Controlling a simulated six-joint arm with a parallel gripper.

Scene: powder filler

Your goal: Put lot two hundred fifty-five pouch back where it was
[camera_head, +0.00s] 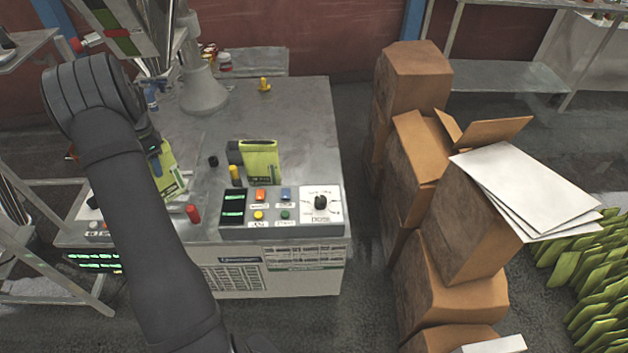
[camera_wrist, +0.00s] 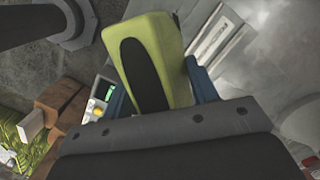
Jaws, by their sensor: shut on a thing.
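A green pouch (camera_head: 171,178) is held over the left part of the grey machine top, partly hidden behind my arm. In the wrist view the green pouch (camera_wrist: 178,42), with a dark oval patch, sits between the blue fingers of my gripper (camera_wrist: 160,88). My gripper (camera_head: 156,152) is shut on it and mostly hidden by the arm in the head view. A second green pouch (camera_head: 260,160) stands upright on the machine top behind the control panel, to the right of my gripper. I cannot read a lot number on either pouch.
The control panel (camera_head: 281,209) with buttons and a dial is at the machine's front edge. A red cap (camera_head: 193,213) and a yellow piece (camera_head: 236,174) stand nearby. Cardboard boxes (camera_head: 415,78) are stacked on the right. The machine top (camera_head: 306,115) is clear toward the back right.

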